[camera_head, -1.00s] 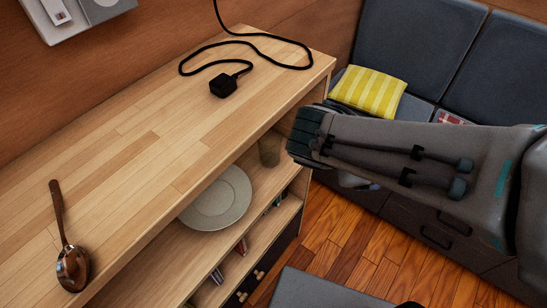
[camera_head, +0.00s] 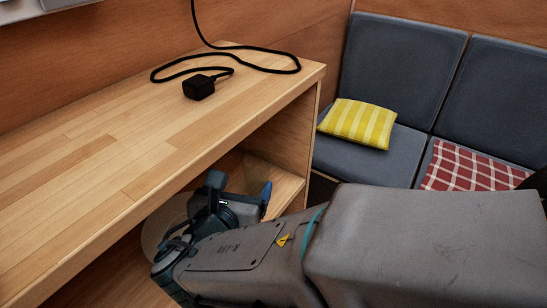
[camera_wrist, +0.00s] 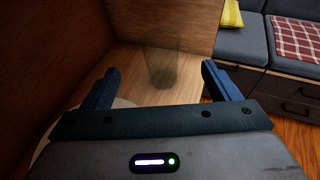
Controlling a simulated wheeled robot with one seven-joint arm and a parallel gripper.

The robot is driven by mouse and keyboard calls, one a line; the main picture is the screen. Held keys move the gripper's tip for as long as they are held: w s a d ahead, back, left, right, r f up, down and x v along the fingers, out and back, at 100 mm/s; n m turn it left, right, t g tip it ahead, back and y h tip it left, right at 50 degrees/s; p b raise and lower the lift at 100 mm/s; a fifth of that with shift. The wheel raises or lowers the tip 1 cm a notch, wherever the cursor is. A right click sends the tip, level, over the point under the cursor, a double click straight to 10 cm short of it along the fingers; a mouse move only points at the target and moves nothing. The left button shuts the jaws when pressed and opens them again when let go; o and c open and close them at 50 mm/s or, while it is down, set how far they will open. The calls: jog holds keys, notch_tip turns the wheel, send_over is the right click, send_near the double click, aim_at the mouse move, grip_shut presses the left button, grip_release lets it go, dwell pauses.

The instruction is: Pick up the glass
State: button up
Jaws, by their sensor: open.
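The glass (camera_wrist: 161,68) is a clear, dim tumbler standing upright on the shelf (camera_wrist: 195,66) under the wooden top, near the end panel. In the wrist view it is ahead of my gripper (camera_wrist: 158,82), between the lines of the two fingers and apart from them. My gripper is open and empty. In the head view my gripper (camera_head: 240,190) reaches into the shelf opening, and the glass is hidden there behind my gripper. A pale plate (camera_head: 160,226) lies on the shelf, mostly covered by my gripper; its rim also shows in the wrist view (camera_wrist: 42,146).
The wooden counter top (camera_head: 90,165) overhangs the shelf. A black plug with a cable (camera_head: 199,87) lies on it. The end panel (camera_wrist: 170,22) closes the shelf behind the glass. A grey sofa (camera_head: 385,165) with a yellow striped cushion (camera_head: 360,123) and a red checked cloth (camera_head: 468,167) stands right.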

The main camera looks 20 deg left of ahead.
jog(key=b, duration=0.2)
send_near(259, 154)
jog(key=shift+w+f, duration=0.6)
jog(key=shift+f, duration=0.05)
jog(key=x, duration=0.2)
jog(key=b+x, duration=0.1)
jog(key=x, duration=0.2)
jog(key=shift+w+a+r+b, duration=0.1)
jog(key=shift+w+r+b, duration=0.1)
jog(key=shift+w+b, duration=0.25)
jog(key=shift+r, duration=0.1)
jog(key=c, duration=1.5)
